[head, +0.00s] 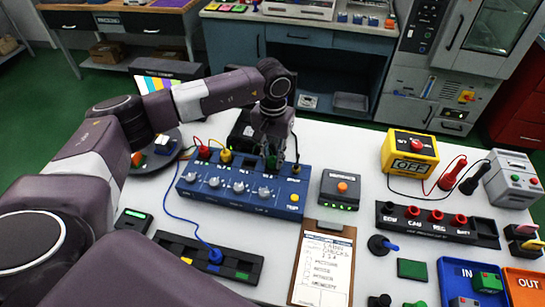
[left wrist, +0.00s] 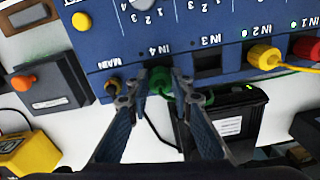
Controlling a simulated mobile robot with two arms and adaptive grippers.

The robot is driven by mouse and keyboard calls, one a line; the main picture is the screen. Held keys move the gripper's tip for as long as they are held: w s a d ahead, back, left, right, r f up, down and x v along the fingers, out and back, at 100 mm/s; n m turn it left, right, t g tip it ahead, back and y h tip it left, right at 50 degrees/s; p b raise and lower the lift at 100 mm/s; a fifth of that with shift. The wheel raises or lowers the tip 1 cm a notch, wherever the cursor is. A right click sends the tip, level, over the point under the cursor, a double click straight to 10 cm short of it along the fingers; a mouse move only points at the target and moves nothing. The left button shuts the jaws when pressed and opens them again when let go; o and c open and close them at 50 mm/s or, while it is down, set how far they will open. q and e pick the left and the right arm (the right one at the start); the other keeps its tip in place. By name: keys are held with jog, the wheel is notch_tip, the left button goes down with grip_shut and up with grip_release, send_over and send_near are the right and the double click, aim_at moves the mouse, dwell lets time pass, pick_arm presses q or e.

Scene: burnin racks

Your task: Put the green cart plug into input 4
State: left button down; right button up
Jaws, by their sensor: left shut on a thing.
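The blue mixer box (head: 240,187) stands on the white table with its knobs facing me. Its back edge carries labelled inputs. In the left wrist view, which is upside down, the green plug (left wrist: 160,82) is at IN 4, between the fingers of my left gripper (left wrist: 163,90). In the head view the left gripper (head: 271,145) points down behind the box, shut on the green plug (head: 271,163). I cannot tell how deep the plug sits. IN 3 (left wrist: 207,63) is empty. A yellow plug (left wrist: 264,57) is at IN 2 and a red plug (left wrist: 306,48) at IN 1. My right gripper is not in view.
A blue plug (head: 215,256) sits in a black strip (head: 180,248) in front, its cable running to the box. A black box with an orange button (head: 342,187) stands right of the mixer. A clipboard (head: 322,266) lies in front.

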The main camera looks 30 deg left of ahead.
pick_arm(q)
jog(key=shift+f+b, duration=0.35)
jog(key=shift+f, duration=0.1)
jog(key=c, duration=1.6)
grip_release()
jog(key=shift+r, duration=0.15)
notch_tip(320, 180, up, 12)
jog(key=shift+f, duration=0.1)
